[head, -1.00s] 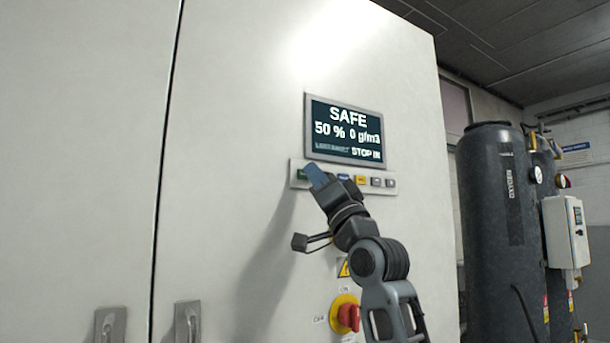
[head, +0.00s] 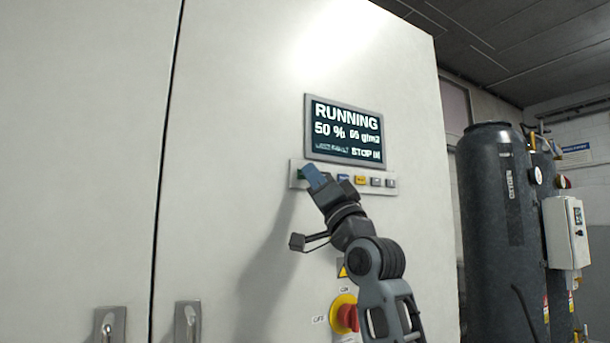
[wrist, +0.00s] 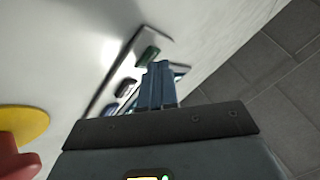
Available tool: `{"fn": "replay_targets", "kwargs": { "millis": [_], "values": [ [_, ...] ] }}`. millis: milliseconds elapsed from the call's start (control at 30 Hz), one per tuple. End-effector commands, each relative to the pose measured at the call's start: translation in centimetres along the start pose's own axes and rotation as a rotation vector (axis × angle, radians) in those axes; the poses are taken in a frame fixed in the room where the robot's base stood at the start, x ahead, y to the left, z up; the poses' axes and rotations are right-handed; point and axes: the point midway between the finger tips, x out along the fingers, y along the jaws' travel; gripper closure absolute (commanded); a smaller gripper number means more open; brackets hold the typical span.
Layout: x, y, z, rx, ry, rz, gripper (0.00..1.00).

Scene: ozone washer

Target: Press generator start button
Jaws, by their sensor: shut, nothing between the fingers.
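The generator cabinet (head: 235,130) has a display (head: 344,135) that reads "RUNNING", 50 % and a g/m3 value. Below it is a strip with several coloured buttons (head: 361,181). The green button (head: 301,174) is at the strip's left end, partly hidden by my gripper in the head view. My gripper (head: 314,174) is shut and empty, with its blue fingertips at the left part of the strip. In the wrist view the green button (wrist: 148,56) shows just beyond the fingertips (wrist: 159,66). I cannot tell whether they touch it.
A red rotary switch on a yellow plate (head: 337,309) sits lower on the cabinet, close to my arm. Door handles (head: 187,322) are at the lower left. A dark oxygen tank (head: 497,220) stands to the right.

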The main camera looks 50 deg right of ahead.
Motion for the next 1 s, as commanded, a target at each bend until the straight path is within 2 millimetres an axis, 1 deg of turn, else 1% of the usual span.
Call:
{"fn": "replay_targets", "kwargs": {
  "millis": [400,767,1000],
  "values": [
    [-1.0,-0.7,-0.7,0.0,-0.001,0.0,1.0],
    [-1.2,-0.8,-0.8,0.0,-0.001,0.001,1.0],
    [-2.5,-1.8,-1.8,0.0,0.001,0.0,1.0]
  ]
}}
